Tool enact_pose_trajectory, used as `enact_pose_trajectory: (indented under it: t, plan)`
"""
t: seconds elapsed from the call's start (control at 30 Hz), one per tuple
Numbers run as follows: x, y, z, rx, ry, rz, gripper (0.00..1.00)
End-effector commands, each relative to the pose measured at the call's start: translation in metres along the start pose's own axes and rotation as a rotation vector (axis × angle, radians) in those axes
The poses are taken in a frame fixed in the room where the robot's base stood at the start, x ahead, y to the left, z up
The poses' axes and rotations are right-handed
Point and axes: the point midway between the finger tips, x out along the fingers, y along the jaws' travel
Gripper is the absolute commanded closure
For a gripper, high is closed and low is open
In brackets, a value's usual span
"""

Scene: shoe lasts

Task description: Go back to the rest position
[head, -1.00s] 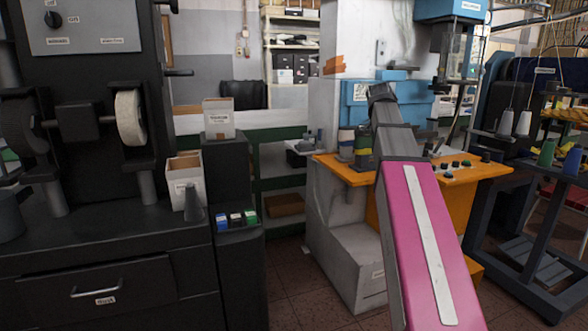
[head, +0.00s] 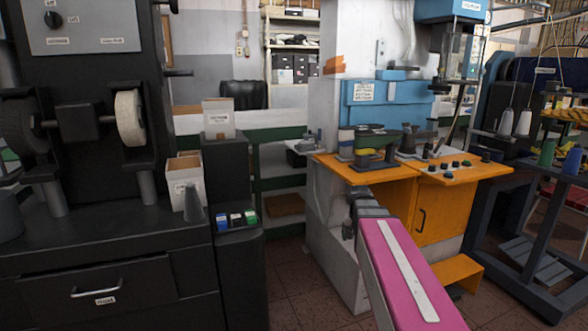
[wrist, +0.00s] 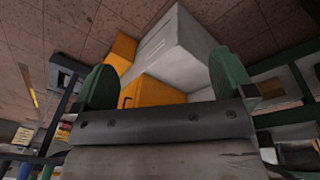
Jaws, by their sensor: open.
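My arm, with a pink link, reaches up from the bottom of the head view. Its end, with my gripper (head: 352,222), is in front of the white machine base, below the orange work shelf (head: 352,178). The fingers are too small to make out there. In the wrist view my gripper (wrist: 160,85) shows two green fingers spread wide apart, with nothing between them. Beyond them are the white machine base (wrist: 178,50) and the orange cabinet (wrist: 155,92), clear of the fingers.
A black grinding machine (head: 100,235) stands at left with white boxes (head: 218,120) beside it. A blue machine (head: 410,100) stands behind the orange shelf. A dark rack with thread spools (head: 524,123) is at right. Tiled floor (head: 290,285) is bare between the machines.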

Motion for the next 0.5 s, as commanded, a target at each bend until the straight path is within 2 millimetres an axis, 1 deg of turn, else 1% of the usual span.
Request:
enact_pose_trajectory:
  t: [0.03,0.2,0.4,0.5]
  plan:
    - [0.015,-0.002,0.016,-0.033,-0.012,-0.009,0.0]
    - [0.059,-0.01,0.056,-0.146,-0.041,-0.041,0.0]
    - [0.102,-0.017,0.101,-0.264,-0.068,-0.078,0.0]
    - [0.116,-0.018,0.118,-0.306,-0.076,-0.094,0.0]
